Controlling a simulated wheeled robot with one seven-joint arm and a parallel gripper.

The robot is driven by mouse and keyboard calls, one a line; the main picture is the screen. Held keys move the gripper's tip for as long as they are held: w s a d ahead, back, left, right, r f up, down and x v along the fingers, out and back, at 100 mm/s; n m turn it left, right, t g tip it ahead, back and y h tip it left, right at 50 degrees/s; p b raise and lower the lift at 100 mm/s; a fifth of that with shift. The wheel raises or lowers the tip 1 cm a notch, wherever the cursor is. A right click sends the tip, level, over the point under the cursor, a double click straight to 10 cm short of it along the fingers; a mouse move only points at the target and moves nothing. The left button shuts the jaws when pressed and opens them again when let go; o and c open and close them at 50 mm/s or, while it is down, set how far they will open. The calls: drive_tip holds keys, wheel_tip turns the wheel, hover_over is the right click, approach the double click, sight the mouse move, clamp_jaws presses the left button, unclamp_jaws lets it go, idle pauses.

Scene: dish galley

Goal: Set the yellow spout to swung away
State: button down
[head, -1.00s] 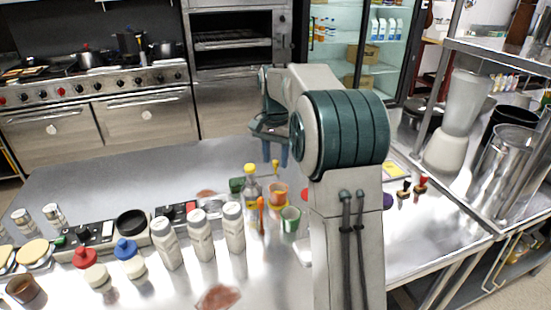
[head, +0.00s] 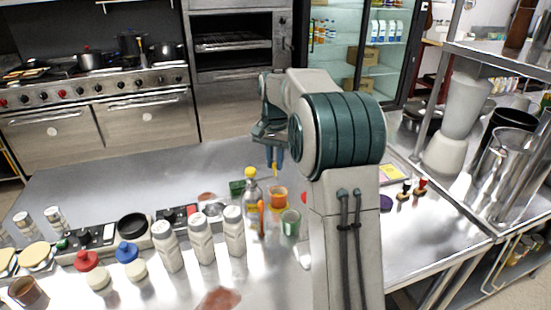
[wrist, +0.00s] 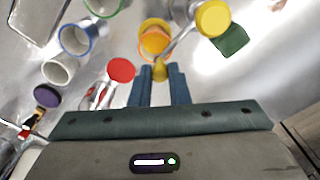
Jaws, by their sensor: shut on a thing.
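The yellow spout has a round yellow cap (head: 251,172) on a clear bottle and a thin arm reaching right to a yellow tip. In the wrist view the cap (wrist: 213,18) is at upper right and the arm runs down-left to the yellow tip (wrist: 160,72). My gripper (wrist: 160,82) has its two blue fingers on either side of that tip and is shut on it. In the head view my gripper (head: 275,160) is just above and right of the cap, and the contact is too small to make out.
An orange cup (wrist: 154,40) sits under the spout's tip, with a green block (wrist: 231,40) at right. A red disc (wrist: 121,70) and a blue-rimmed cup (wrist: 78,38) are at left. White bottles (head: 202,240) stand left of the spout. Bare counter lies behind.

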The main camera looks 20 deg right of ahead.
drive_tip(key=w+a+n+p, duration=0.4)
drive_tip(key=w+n+p, duration=0.2)
drive_tip(key=n, duration=0.6)
drive_tip(key=shift+p, duration=1.05)
drive_tip(key=shift+a, duration=0.15)
drive_tip(key=c, duration=1.4)
unclamp_jaws()
drive_tip(key=shift+o, duration=0.2)
